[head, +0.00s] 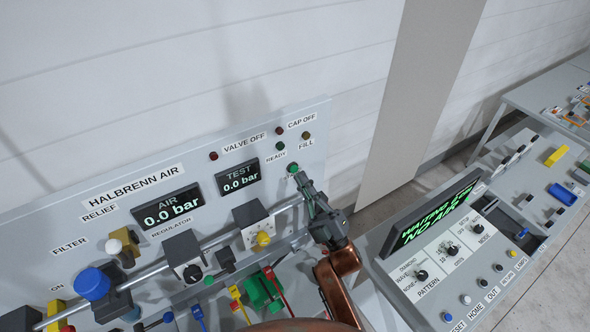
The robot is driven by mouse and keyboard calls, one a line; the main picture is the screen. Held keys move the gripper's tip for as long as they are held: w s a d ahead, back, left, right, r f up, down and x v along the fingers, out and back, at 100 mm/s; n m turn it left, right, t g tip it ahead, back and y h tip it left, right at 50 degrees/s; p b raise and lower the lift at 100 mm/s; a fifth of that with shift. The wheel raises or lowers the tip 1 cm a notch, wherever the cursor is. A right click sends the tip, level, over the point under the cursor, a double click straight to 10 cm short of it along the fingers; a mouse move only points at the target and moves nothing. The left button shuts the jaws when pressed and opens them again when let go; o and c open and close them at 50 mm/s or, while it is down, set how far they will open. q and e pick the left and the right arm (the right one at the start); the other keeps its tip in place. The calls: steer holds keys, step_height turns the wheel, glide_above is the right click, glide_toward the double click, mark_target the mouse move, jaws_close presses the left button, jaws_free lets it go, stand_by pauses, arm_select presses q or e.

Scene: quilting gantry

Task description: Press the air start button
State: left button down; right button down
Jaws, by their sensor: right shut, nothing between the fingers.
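A green round button (293,168) sits on the upright grey air panel (330,125), below the READY and FILL labels. No label reading "air start" is legible, so I cannot tell for sure that this is the air start button. My right gripper (301,182) is shut and empty, with its fingertips right at the lower edge of the green button. I cannot tell whether they touch it. The AIR display (167,206) and the TEST display (239,177) both read 0.0 bar. My left gripper is not in view.
Red (278,288) and yellow levers stand below. At right is a console with a green-text display (432,214); a grey table stands beyond.

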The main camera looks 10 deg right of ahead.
steer(key=shift+w, duration=0.15)
stand_by(0.6)
steer(key=shift+w+a, duration=0.15)
steer(key=shift+w, duration=0.15)
steer(key=shift+w+a, duration=0.15)
steer(key=shift+w, duration=0.25)
stand_by(0.7)
steer(key=shift+s, duration=0.1)
steer(key=shift+s+d, duration=0.3)
steer(key=shift+s, duration=0.45)
steer(key=shift+s+d, duration=0.3)
steer(key=shift+s, duration=0.5)
steer(key=shift+s+d, duration=0.25)
steer(key=shift+s, duration=0.5)
steer(key=shift+s+d, duration=0.3)
steer(key=shift+s, duration=0.5)
